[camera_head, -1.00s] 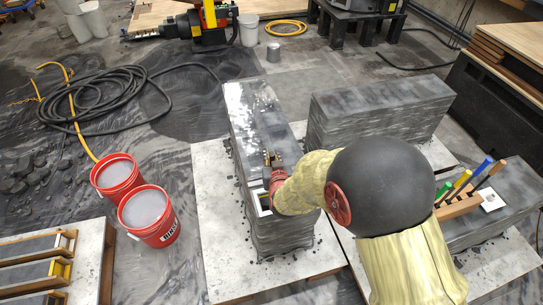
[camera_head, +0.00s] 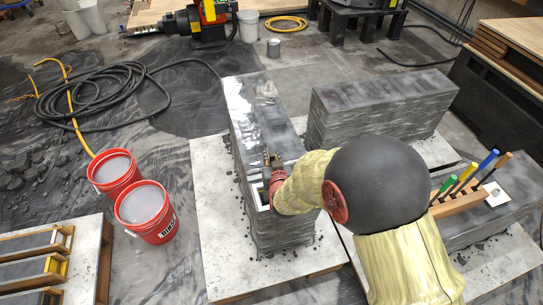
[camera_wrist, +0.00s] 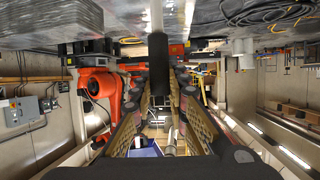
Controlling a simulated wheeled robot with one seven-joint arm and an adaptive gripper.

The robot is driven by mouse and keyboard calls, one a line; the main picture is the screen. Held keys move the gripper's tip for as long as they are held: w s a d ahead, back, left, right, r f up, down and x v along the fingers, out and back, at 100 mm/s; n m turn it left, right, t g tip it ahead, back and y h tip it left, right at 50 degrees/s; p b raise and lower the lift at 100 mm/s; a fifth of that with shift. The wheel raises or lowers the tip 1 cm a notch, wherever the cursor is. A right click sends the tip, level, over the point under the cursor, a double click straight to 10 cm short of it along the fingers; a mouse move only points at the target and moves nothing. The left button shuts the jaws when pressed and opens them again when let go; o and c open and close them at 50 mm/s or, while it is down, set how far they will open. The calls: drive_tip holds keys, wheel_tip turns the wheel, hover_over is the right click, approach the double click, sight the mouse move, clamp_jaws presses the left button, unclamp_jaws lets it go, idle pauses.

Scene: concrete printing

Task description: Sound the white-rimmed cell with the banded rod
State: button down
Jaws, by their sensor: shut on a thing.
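My gripper (camera_head: 273,160) is over the near end of the long grey printed wall (camera_head: 255,110), seen from behind my arm. The white-rimmed cell (camera_head: 263,196) shows in part at that end, beside my gripper, which hides the rest. In the wrist view, my gripper's fingers (camera_wrist: 162,115) are closed around a rod (camera_wrist: 158,65) with a dark section and a pale length beyond it. The pale length runs out of the top of the picture. I cannot tell whether its tip is inside the cell. The rod is hard to make out in the head view.
A second grey block (camera_head: 380,105) stands to the right. A wooden rack (camera_head: 460,203) with several colour-topped rods sits on another block at right. Two red buckets (camera_head: 147,210) stand at left, near a black hose coil (camera_head: 110,95). Wooden moulds (camera_head: 35,270) lie at lower left.

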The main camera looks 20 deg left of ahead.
drive_tip(key=shift+f+b, duration=1.4)
drive_tip(key=shift+f, duration=0.35)
drive_tip(key=shift+r, duration=0.2)
wheel_tip(320, 180, up, 22)
drive_tip(key=p, duration=1.2)
drive_tip(key=shift+p, duration=0.35)
